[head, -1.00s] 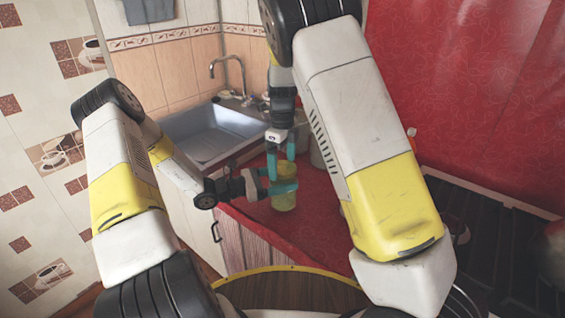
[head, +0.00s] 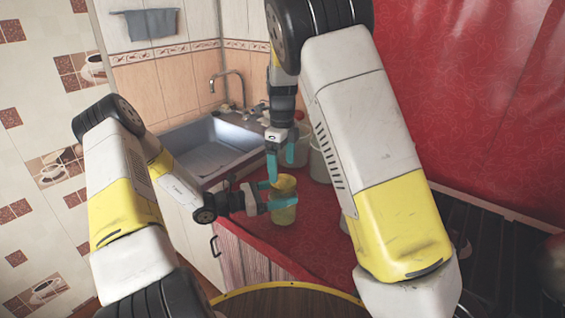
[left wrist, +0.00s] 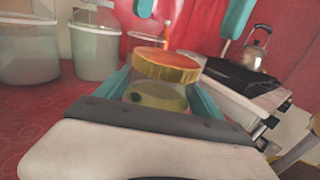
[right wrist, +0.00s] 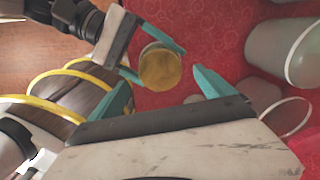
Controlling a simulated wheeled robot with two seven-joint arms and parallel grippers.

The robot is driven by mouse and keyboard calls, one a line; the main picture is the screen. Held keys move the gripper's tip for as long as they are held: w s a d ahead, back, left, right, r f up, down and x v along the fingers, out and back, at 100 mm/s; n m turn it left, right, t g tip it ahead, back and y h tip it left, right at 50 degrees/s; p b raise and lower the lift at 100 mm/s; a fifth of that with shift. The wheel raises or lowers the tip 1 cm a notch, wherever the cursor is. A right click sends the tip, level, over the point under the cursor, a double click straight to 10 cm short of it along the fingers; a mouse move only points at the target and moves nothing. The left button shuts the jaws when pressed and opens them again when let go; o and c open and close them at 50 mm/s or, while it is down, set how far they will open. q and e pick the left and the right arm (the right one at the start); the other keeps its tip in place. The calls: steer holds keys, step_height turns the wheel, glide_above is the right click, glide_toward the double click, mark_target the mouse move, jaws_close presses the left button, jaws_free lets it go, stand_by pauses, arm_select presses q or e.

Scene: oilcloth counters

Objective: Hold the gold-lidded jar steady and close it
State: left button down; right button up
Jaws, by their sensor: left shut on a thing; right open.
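The jar (head: 284,214) is a translucent yellow-green container standing on the red counter. Its gold lid (left wrist: 166,67) is at the top of the jar, looking slightly tilted in the left wrist view; I cannot tell whether it is fully seated. My left gripper (head: 279,195) is shut around the jar body from the left, its teal fingers on either side of the body (left wrist: 150,99). My right gripper (head: 281,171) points down above the jar. It is open and empty, its fingers on either side of the lid (right wrist: 160,68) in the right wrist view, apart from it.
Pale containers (left wrist: 95,50) stand on the counter (head: 325,262) behind the jar. A sink (head: 205,155) with a tap lies at the back left. A kettle (left wrist: 258,42) stands on a dark stove (left wrist: 240,75). The counter's front edge is close to the jar.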

mark_target(283, 181)
arm_select(q)
steer(key=shift+r, duration=0.1)
arm_select(e)
steer(key=n, duration=0.7)
steer(key=shift+r, duration=0.3)
steer(key=n, duration=0.6)
steer(key=shift+s+r+n, duration=0.1)
steer(key=shift+r+n, duration=0.25)
steer(key=shift+n, duration=0.05)
steer(key=n, duration=0.6)
steer(key=shift+d+r+n, duration=0.1)
steer(key=shift+r+n, duration=0.3)
steer(key=n, duration=0.4)
steer(key=shift+r, duration=0.25)
steer(key=n, duration=0.4)
steer(key=shift+r, duration=0.3)
step_height(283, 181, down, 8)
steer(key=shift+f, duration=0.1)
